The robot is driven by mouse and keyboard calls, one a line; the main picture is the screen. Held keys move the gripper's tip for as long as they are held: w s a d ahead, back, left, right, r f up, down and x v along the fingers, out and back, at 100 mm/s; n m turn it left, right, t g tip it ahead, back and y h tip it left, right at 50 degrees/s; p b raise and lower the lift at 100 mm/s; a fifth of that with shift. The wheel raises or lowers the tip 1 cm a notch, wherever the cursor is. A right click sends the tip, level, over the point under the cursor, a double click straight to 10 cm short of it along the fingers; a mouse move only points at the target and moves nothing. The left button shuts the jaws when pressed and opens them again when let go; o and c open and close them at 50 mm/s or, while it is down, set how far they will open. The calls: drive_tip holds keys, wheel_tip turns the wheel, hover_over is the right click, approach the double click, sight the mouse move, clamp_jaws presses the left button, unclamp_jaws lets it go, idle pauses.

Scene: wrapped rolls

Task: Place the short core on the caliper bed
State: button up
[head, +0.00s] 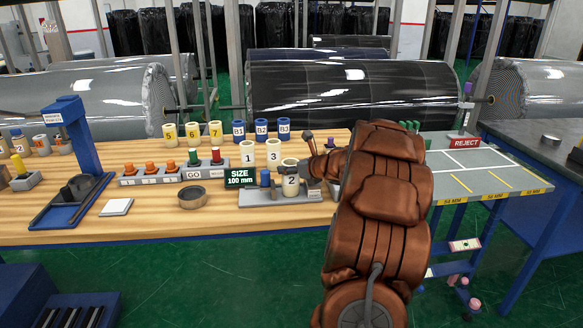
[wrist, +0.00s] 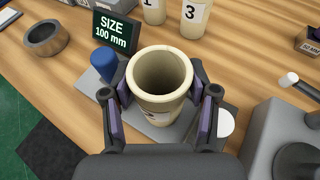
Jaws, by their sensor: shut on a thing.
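A cream hollow core marked 2 (head: 290,184) stands upright at the grey caliper bed (head: 262,196), right of its blue jaw (head: 265,178). In the wrist view the core (wrist: 158,100) shows its open top, between the two fingers of my gripper (wrist: 160,96), which is shut on its sides. The bed (wrist: 88,84) shows beside and below it; whether the core's base touches the bed is hidden. Two more cream cores, marked 1 (head: 248,152) and 3 (head: 274,154), stand upright behind the bed. The display (head: 241,178) reads SIZE 100 mm.
A grey ring (head: 192,197) and a white square pad (head: 116,207) lie left of the bed. A button row (head: 165,175) and a blue press stand (head: 85,145) are further left. Blue and yellow cores stand behind. The grey REJECT table (head: 480,175) is at the right.

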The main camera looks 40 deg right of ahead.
drive_tip(key=shift+f+b, duration=0.15)
drive_tip(key=shift+b, duration=0.15)
drive_tip(key=o, duration=1.2)
drive_tip(key=shift+r+p, duration=0.2)
drive_tip(key=shift+p, duration=0.1)
drive_tip(key=shift+b+v, duration=1.2)
drive_tip(key=shift+v, duration=4.8)
